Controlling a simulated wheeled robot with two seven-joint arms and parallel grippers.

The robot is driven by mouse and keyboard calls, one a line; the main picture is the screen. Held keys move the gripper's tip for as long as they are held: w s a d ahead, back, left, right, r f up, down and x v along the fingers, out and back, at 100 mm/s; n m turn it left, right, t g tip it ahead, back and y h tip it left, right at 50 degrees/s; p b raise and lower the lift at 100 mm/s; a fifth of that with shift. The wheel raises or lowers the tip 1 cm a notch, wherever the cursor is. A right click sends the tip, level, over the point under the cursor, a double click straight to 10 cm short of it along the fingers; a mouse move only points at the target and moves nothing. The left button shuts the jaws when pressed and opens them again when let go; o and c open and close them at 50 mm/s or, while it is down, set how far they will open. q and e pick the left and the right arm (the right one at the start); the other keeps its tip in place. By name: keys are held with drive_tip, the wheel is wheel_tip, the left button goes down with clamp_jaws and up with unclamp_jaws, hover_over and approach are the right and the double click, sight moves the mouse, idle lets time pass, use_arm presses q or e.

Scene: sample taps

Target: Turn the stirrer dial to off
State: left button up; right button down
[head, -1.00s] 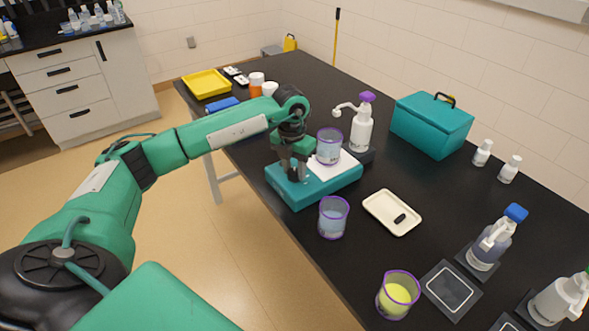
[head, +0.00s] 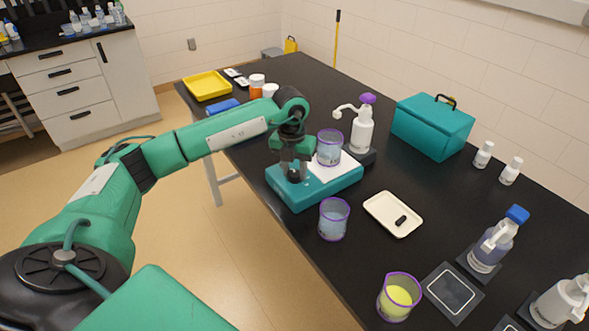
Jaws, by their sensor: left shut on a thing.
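The teal stirrer (head: 325,190) sits near the front edge of the black bench, with a white top plate. A beaker with a purple rim (head: 329,147) stands on that plate. My left gripper (head: 294,177) points down at the left part of the stirrer and is shut on the stirrer dial, which is mostly hidden by the fingers. The dial's setting cannot be read. My right gripper is not in view.
A second beaker (head: 333,219) stands close in front of the stirrer. A white pump bottle (head: 362,128) stands behind it. A cream tray (head: 393,214) with a small dark bar, a beaker of yellow liquid (head: 398,297) and a teal box (head: 432,126) are to the right.

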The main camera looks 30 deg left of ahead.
sight(294, 172)
use_arm(q)
drive_tip(key=o, duration=0.8)
drive_tip(key=shift+r, duration=0.1)
drive_tip(key=shift+o, duration=0.8)
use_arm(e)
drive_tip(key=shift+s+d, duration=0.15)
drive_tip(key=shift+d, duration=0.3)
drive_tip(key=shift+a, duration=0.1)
use_arm(q)
drive_tip(key=shift+r, duration=0.2)
drive_tip(key=r, duration=0.3)
drive_tip(key=r+b, duration=0.1)
drive_tip(key=r, duration=0.2)
drive_tip(key=shift+a+r, duration=0.2)
drive_tip(key=shift+r, duration=0.1)
wheel_tip(294, 172, up, 7)
drive_tip(key=shift+a+f+b, duration=0.15)
drive_tip(key=shift+a+b, duration=0.05)
drive_tip(key=shift+b, duration=0.2)
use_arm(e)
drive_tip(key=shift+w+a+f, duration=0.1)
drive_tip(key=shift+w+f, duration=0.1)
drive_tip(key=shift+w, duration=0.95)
